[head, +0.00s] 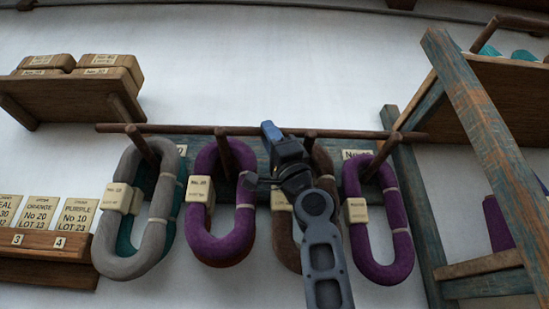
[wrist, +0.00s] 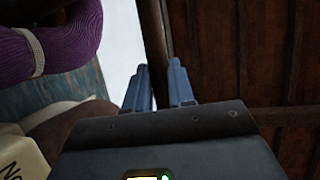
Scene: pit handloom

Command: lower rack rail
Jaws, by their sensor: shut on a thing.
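The rack rail (head: 190,129) is a long thin brown wooden bar running across the rack near the peg tips, above the hanging hanks. My gripper (head: 270,130) reaches up to the rail near its middle, and its blue fingertips are shut on it. In the wrist view the rail (wrist: 153,35) runs between the two fingers of my gripper (wrist: 160,88). The blue-green rack board (head: 250,146) is behind the hanks, with wooden pegs (head: 226,158) sticking out. My gripper hides part of the rail and the pegs near it.
A grey hank (head: 110,235), a purple hank (head: 235,240), a brown hank (head: 285,245) and another purple hank (head: 398,215) hang close to my arm. A shelf of boxes (head: 75,87) is at upper left. A blue-green wooden frame (head: 480,110) stands at right.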

